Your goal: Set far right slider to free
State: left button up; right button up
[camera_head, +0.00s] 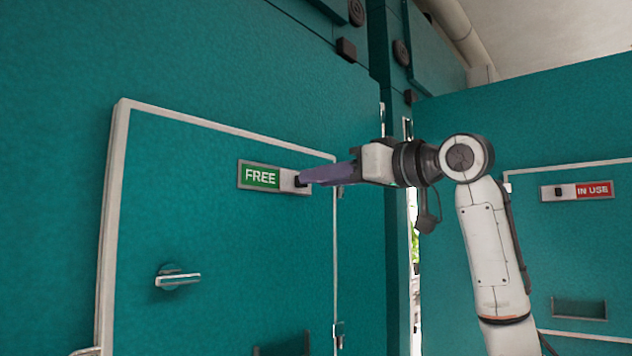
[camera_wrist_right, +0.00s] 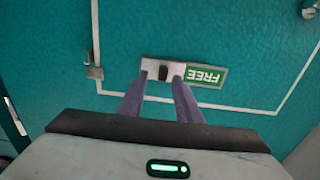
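A slider sign (camera_head: 259,176) on the teal door in front reads FREE on green, with a dark knob at the right end of its pale plate. It also shows upside down in the right wrist view (camera_wrist_right: 206,76), with the dark knob (camera_wrist_right: 163,72) clear there. My right gripper (camera_head: 302,178) is at that knob, its purple fingers pointing left. In the wrist view its fingers are apart, one on each side of the knob; contact cannot be told. Another slider sign (camera_head: 593,190) on the right-hand door reads IN USE on red. My left gripper is not in view.
The front door has a pale frame (camera_head: 112,210) and a metal turn handle (camera_head: 177,278). A recessed pull (camera_head: 578,308) is on the right-hand door. A narrow bright gap (camera_head: 414,270) separates the two chambers. Small dark fittings are above.

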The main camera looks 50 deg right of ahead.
jog(key=s, duration=0.8)
jog(key=shift+b, duration=0.35)
